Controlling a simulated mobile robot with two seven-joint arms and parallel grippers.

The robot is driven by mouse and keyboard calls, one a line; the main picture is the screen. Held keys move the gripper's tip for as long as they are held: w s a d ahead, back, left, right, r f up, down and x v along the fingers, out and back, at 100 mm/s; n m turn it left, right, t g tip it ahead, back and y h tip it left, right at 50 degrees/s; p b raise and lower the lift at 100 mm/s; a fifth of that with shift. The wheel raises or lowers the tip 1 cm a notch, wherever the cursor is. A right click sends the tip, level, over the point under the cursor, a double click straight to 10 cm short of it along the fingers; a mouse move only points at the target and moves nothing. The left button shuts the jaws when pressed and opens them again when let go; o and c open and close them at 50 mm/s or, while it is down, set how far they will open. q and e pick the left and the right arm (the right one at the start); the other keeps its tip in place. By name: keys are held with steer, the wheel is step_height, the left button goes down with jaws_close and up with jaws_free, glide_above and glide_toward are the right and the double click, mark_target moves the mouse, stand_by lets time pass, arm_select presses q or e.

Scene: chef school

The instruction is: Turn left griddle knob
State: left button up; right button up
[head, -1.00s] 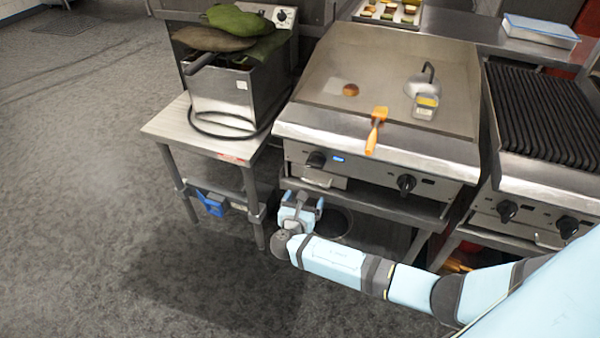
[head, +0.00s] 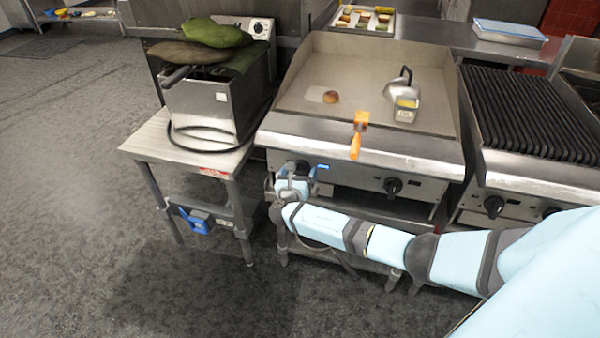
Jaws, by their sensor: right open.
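The left griddle knob (head: 301,166) is a dark knob on the front panel of the griddle (head: 350,178), just left of a small blue-lit display (head: 322,166). My right gripper (head: 296,172) is open, in front of and just below this knob, and partly hides it. I cannot tell whether the fingers touch the knob. The right griddle knob (head: 393,186) is in plain sight further along the panel. My left gripper is not in view.
An orange-handled tool (head: 357,140) overhangs the griddle's front edge. A bun (head: 331,97) and a metal press (head: 399,89) are on the griddle. A fryer (head: 217,103) stands on a side table (head: 150,140) at left. A ribbed grill (head: 530,115) is at right. The floor at left is clear.

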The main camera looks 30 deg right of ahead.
steer(key=shift+w+d, duration=0.35)
steer(key=shift+d, duration=0.1)
steer(key=c, duration=0.9)
